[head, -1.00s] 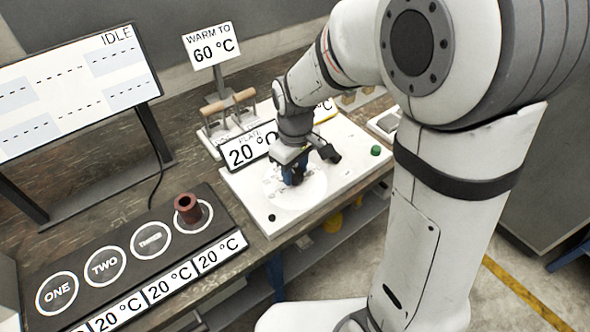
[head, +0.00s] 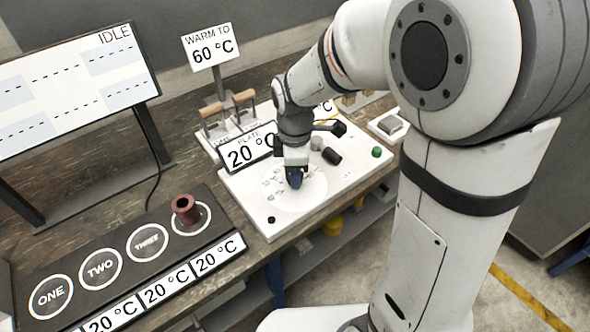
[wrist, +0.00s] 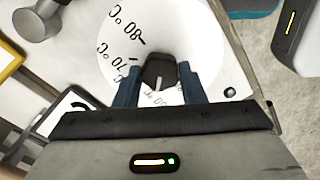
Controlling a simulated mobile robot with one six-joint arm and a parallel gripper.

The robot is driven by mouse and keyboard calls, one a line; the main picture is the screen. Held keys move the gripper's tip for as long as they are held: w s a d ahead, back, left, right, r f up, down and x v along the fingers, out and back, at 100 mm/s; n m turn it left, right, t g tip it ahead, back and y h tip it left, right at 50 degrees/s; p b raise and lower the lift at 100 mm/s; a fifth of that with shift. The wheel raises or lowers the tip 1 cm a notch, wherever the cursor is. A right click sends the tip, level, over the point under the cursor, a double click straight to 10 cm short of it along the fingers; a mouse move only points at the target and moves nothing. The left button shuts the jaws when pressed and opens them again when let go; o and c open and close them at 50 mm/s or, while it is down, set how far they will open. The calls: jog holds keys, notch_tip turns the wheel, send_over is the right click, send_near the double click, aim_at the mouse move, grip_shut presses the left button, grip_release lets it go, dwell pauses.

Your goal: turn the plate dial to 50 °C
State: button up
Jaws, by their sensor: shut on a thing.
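The plate dial is a black knob (wrist: 159,70) with a white pointer line, on a round white scale (wrist: 190,35). In the wrist view 80 and 70 °C marks show left of the knob; the lower marks are partly hidden by my fingers. The pointer line points down toward my gripper's body. My gripper (wrist: 160,84) has its blue fingers on either side of the knob, shut on it. In the head view my gripper (head: 295,180) is over the scale and hides the knob. The plate sign (head: 250,148) reads 20 °C.
The white panel (head: 250,200) also carries a black cylinder (head: 332,157) and a green button (head: 376,152). A sign (head: 210,47) reads WARM TO 60 °C. A brown spool-shaped piece (head: 185,210) stands on the black strip at the left. The screen (head: 75,85) shows IDLE.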

jog(key=shift+n, duration=0.4)
jog(key=o, duration=1)
notch_tip(320, 180, up, 8)
jog(key=shift+f, duration=0.1)
dwell(0.5)
jog(key=s+d+m+t, duration=0.2)
jog(key=s+d+m, duration=1)
jog(key=m, duration=0.6)
jog(key=shift+s+d+r+m+t, duration=0.3)
jog(key=shift+s+r+m+t, duration=0.05)
jog(key=shift+r+m+t, duration=0.05)
